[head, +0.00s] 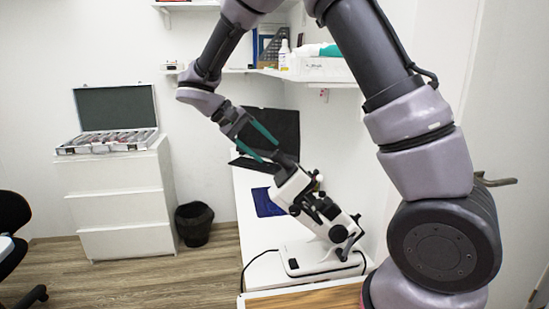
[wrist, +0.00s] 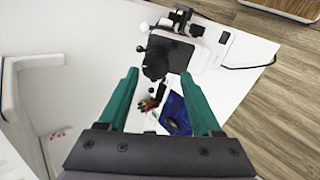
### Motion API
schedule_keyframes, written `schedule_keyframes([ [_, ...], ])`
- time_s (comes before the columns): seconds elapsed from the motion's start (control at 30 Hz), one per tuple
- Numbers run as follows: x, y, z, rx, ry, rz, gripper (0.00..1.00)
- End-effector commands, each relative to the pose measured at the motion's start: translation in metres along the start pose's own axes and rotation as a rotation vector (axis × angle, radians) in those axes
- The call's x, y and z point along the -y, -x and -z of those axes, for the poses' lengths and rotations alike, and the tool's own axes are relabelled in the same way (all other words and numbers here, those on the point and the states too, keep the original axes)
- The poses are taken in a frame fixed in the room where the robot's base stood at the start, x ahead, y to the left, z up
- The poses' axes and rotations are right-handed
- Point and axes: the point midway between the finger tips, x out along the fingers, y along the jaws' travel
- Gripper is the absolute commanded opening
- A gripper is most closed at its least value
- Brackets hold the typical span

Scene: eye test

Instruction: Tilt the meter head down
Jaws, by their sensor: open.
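The meter is a white and black instrument on a white table. Its head (head: 322,207) is a long body tilted on a flat white base (head: 312,262), with its upper end toward the upper left in the head view. In the wrist view the meter head (wrist: 178,52) lies beyond the fingertips, with dark parts facing me. My gripper (head: 270,151) has green fingers and is open just above the head's upper end. The fingers (wrist: 159,74) are spread in the wrist view with nothing held between them. I cannot tell whether they touch the meter.
The white table (head: 262,238) carries a blue tray (head: 266,202) and a black panel (head: 275,132) behind the gripper. A wall shelf (head: 320,72) with bottles hangs above. A drawer cabinet (head: 122,205) with an open case (head: 115,112) and a bin (head: 194,222) stand left. Floor between is clear.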

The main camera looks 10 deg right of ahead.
Motion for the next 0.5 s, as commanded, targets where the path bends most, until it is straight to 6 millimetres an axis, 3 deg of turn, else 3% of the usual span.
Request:
schedule_keyframes([
  [0.2, 0.0, 0.034, 0.001, -0.002, -0.001, 0.0, 0.66],
  [0.5, 0.0, 0.043, 0.0, 0.0, 0.0, 0.0, 0.66],
])
